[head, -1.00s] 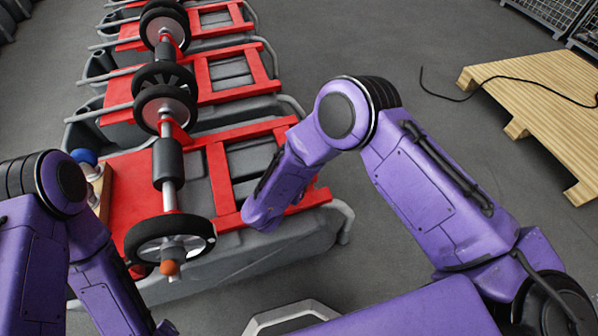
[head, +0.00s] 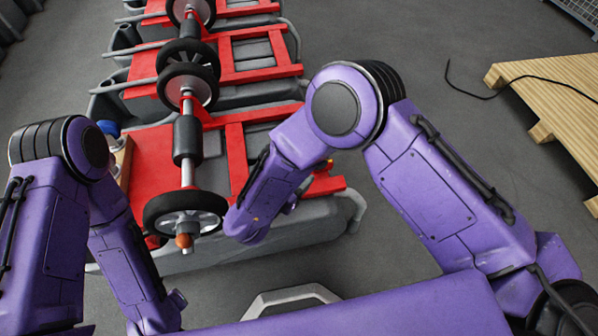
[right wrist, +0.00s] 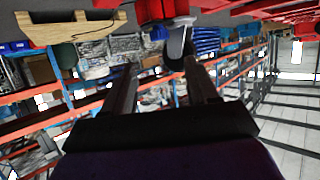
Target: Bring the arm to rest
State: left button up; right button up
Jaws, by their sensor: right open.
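My right arm (head: 430,185) is purple. It reaches in from the right, bends at a black-ringed elbow, and its forearm (head: 270,195) points down and left beside the nearest scrubber tank. In the right wrist view my right gripper (right wrist: 160,72) has its two dark fingers apart, with nothing between them that I can see held. The gripper's fingers cannot be made out in the head view. My left arm (head: 50,230) is bent at the left edge, its forearm hanging down. My left gripper is not visible.
Grey scrubber tanks with red frames (head: 150,165) stand in a row at left, a shaft with black wheels (head: 186,212) along them. A wooden pallet (head: 560,95) with a black cable lies at right. Grey floor (head: 420,40) is clear between them.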

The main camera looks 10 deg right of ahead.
dwell(0.3)
jog(key=s+d+f+n+g+y+p, duration=0.25)
jog(key=s+d+f+y+p, duration=0.35)
jog(key=d, duration=0.5)
jog(key=s+d+g+p, duration=0.2)
jog(key=s+d, duration=0.4)
jog(key=s, duration=0.2)
jog(key=s+d+r+g+p, duration=0.1)
jog(key=s+d+g, duration=0.1)
jog(key=s+d, duration=0.4)
jog(key=s, duration=0.2)
jog(key=shift+s+d+r+p, duration=0.25)
jog(key=shift+s+r+p, duration=0.05)
jog(key=shift+s+p, duration=0.1)
jog(key=shift+m, duration=0.25)
